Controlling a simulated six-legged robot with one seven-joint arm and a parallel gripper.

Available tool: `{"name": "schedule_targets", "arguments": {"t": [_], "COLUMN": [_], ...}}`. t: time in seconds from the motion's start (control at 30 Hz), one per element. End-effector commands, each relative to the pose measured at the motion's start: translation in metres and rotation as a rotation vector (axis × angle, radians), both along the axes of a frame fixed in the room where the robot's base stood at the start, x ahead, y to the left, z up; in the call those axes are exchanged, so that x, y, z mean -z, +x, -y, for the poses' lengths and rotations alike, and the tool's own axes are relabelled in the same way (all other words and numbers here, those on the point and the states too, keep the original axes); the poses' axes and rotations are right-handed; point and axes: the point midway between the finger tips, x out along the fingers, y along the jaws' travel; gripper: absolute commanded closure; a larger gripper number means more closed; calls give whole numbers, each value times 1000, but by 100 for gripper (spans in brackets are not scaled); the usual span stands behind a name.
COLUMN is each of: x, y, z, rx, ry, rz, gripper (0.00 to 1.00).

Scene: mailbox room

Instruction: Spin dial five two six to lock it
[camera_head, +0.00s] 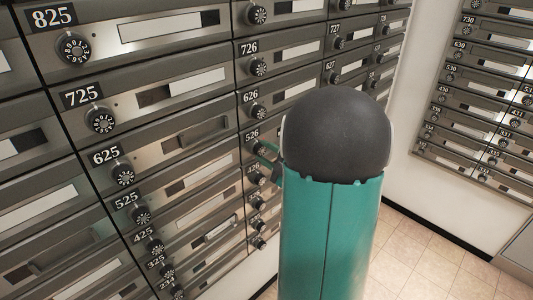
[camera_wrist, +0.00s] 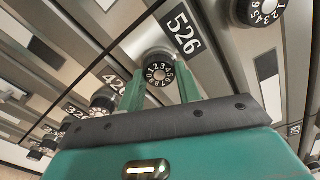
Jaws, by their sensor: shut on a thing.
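The 526 dial (camera_wrist: 158,72) is a black knob with white numbers, on a metal mailbox door beside its black 526 plate (camera_wrist: 180,32). My gripper (camera_wrist: 160,88) has its two green fingers on either side of the dial, closed on it. In the head view, the 526 plate (camera_head: 252,135) shows left of my arm. My green gripper (camera_head: 268,158) reaches the mailbox wall just below that plate. There, the fingers and arm largely hide the dial.
Other dials sit close by: the 626 dial (camera_head: 257,111) above and the 426 dial (camera_head: 258,178) below. The 525 dial (camera_head: 141,215) is in the column to the left. A second mailbox bank (camera_head: 480,95) stands at the right. Tiled floor (camera_head: 430,260) is clear.

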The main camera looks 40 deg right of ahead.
Motion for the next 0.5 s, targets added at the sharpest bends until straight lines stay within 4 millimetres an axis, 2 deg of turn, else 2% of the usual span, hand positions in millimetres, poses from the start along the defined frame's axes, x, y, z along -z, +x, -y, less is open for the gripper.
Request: {"name": "schedule_targets", "arguments": {"t": [0.5], "x": [1], "y": [0], "z": [-1], "rx": [-1], "ry": [489], "rz": [-13], "gripper": [89]}}
